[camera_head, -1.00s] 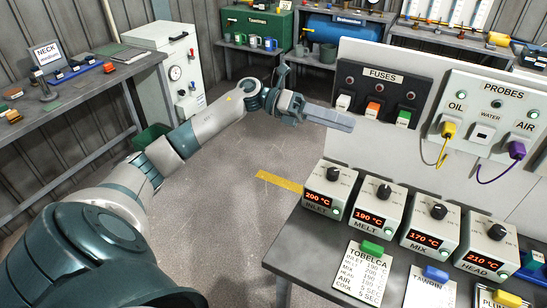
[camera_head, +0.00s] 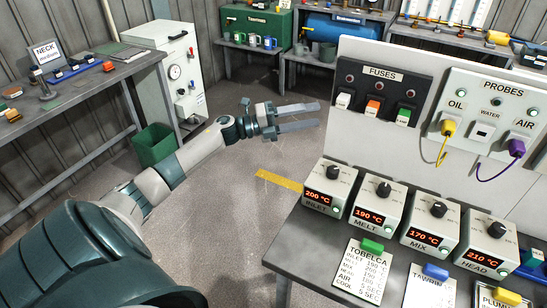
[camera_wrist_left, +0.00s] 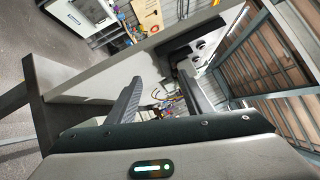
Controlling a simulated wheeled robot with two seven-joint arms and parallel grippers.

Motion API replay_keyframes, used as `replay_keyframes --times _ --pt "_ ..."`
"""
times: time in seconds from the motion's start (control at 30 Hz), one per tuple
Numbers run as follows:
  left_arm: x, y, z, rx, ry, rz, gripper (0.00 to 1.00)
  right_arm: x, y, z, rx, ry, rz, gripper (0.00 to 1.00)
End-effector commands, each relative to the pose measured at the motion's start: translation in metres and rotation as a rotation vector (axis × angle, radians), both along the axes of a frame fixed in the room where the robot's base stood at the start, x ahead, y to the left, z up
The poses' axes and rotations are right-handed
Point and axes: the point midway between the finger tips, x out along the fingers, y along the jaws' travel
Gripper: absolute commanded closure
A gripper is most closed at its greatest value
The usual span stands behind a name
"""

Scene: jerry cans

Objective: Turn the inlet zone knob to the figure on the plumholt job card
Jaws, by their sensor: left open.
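The inlet zone box (camera_head: 322,196) stands leftmost in the row of zone boxes on the bench; its display reads 200 °C. Its black inlet knob (camera_head: 333,173) is on the sloped top. My left gripper (camera_head: 318,115) is open and empty, in the air left of the fuse panel and beyond the inlet box, touching nothing. Its two fingers also show in the left wrist view (camera_wrist_left: 158,95). My right gripper is not seen.
Melt (camera_head: 377,209), mix (camera_head: 429,224) and head (camera_head: 484,248) boxes stand right of the inlet box. Tobelca (camera_head: 359,270) and Tawdin (camera_head: 428,288) cards lie in front. An upright board with fuses (camera_head: 381,90) and probes (camera_head: 490,110) rises behind. Open floor lies left of the bench.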

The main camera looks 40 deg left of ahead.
Motion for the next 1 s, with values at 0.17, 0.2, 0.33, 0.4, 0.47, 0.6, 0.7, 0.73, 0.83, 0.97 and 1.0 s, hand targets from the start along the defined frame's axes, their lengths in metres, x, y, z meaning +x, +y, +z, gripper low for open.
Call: replay_keyframes --times 0.17,0.2,0.33,0.4,0.47,0.6,0.7,0.73,0.83,0.97,1.0 --pt "0.004 0.018 -0.025 -0.069 0.056 0.068 0.54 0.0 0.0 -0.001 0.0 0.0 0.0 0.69" --pt "0.004 0.022 -0.03 -0.085 0.067 0.083 0.54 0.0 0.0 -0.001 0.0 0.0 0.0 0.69" --pt "0.005 0.035 -0.05 -0.135 0.108 0.133 0.54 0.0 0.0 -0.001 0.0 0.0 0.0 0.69" --pt "0.006 0.039 -0.059 -0.155 0.125 0.15 0.54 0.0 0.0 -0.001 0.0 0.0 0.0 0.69" --pt "0.006 0.042 -0.068 -0.174 0.142 0.168 0.54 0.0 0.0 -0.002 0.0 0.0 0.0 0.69" --pt "0.006 0.05 -0.09 -0.215 0.182 0.206 0.54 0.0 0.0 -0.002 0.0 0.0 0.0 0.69" --pt "0.005 0.055 -0.105 -0.246 0.21 0.234 0.54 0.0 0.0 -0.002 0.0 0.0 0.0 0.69" --pt "0.005 0.057 -0.109 -0.256 0.218 0.243 0.54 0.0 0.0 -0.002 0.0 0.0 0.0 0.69" --pt "0.003 0.062 -0.126 -0.285 0.248 0.272 0.54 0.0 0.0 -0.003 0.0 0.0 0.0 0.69" --pt "0.001 0.069 -0.147 -0.322 0.284 0.311 0.54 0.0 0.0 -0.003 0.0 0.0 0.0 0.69" --pt "0.0 0.07 -0.153 -0.332 0.295 0.32 0.54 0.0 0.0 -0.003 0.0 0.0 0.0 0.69"
